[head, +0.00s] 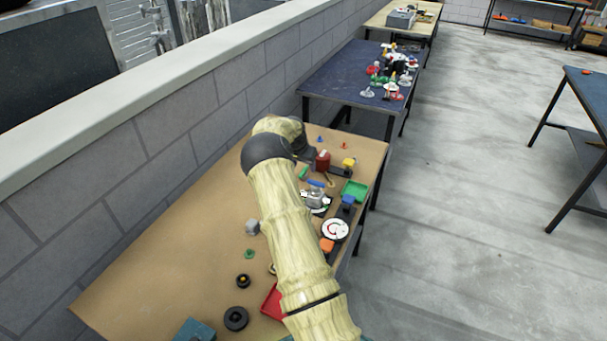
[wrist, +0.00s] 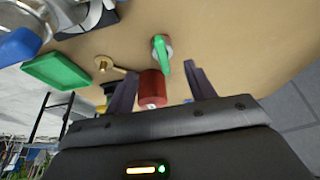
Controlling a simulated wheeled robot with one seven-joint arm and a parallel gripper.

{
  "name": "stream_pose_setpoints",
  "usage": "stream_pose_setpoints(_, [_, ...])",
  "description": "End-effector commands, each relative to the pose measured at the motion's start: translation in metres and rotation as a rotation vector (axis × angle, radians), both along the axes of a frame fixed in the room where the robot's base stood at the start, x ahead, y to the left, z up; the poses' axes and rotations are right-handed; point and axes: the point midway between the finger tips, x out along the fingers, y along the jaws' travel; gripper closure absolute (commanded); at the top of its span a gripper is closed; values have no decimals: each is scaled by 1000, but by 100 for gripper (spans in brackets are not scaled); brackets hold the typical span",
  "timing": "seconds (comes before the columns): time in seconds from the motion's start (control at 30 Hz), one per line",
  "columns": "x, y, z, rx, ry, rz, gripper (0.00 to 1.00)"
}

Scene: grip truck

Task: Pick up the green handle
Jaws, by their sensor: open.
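The green handle (wrist: 161,52) shows in the wrist view just beyond my fingertips, joined to a small grey round part on the brown tabletop. In the head view it is a small green piece (head: 303,172) beside the end of my arm. My gripper (wrist: 162,70) is open, with the handle's near end lined up between the two dark fingers and nothing held. A red cylinder (wrist: 152,90) shows between the fingers in the picture, nearer the palm. In the head view my arm hides part of the table, and the fingers are hard to make out.
A green tray (wrist: 57,71) and a brass piece (wrist: 108,64) lie left of the handle in the wrist view. The table's left part is mostly bare.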

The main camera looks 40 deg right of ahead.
Motion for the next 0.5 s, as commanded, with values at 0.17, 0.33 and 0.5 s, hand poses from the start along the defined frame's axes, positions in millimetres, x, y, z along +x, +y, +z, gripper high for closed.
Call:
stream_pose_setpoints(0.17, [6,-2,-19,-1,4,1,46])
stream_pose_setpoints(0.33, [11,-8,-39,-1,2,0,46])
stream_pose_setpoints(0.5, [13,-10,-45,0,0,0,46])
